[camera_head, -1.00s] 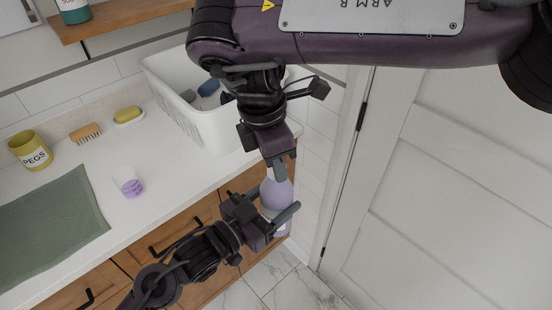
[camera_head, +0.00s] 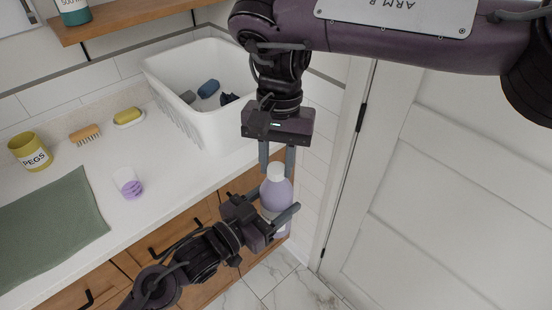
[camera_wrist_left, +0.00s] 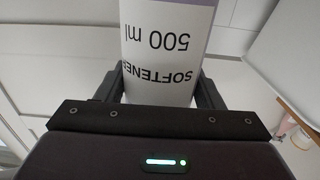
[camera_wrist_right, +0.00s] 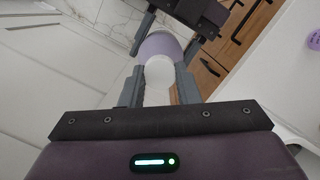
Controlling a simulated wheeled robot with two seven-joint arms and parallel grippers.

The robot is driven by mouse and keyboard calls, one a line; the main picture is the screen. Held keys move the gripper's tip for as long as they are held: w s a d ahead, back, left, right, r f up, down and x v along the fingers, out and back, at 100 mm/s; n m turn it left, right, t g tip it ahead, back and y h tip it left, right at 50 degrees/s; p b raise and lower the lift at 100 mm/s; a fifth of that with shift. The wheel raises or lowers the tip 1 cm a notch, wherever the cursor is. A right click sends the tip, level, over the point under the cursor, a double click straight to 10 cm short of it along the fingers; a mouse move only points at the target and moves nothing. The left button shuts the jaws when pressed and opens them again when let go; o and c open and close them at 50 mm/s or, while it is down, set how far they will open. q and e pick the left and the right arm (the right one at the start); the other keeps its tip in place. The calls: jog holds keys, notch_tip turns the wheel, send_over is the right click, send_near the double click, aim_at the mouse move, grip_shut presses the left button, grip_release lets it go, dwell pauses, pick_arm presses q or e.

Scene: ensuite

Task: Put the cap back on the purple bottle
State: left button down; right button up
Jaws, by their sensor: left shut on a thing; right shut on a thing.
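The purple bottle (camera_head: 277,194) is upright in front of the counter, with its white label facing my left wrist camera (camera_wrist_left: 168,45). My left gripper (camera_head: 268,207) is shut around its body. The white cap (camera_head: 276,171) is at the top of the bottle, in line with the neck. My right gripper (camera_head: 277,163) comes from above and is shut on the cap. In the right wrist view the cap (camera_wrist_right: 159,72) is between the fingers, over the purple shoulder (camera_wrist_right: 160,44). The fingers and cap hide the neck, so I cannot tell how tightly it sits.
A white basket (camera_head: 190,72) with several dark items stands on the counter (camera_head: 150,215). A measuring cup with purple liquid (camera_head: 128,184), brush (camera_head: 85,133), yellow soap (camera_head: 128,117), pegs tin (camera_head: 31,151) and green mat (camera_head: 50,220) are also there. A white door (camera_head: 450,190) is at the right.

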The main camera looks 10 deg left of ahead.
jog(key=shift+a, duration=0.1)
jog(key=o, duration=0.9)
jog(key=shift+o, duration=0.2)
jog(key=shift+r, duration=2.3)
jog(key=shift+c, duration=0.3)
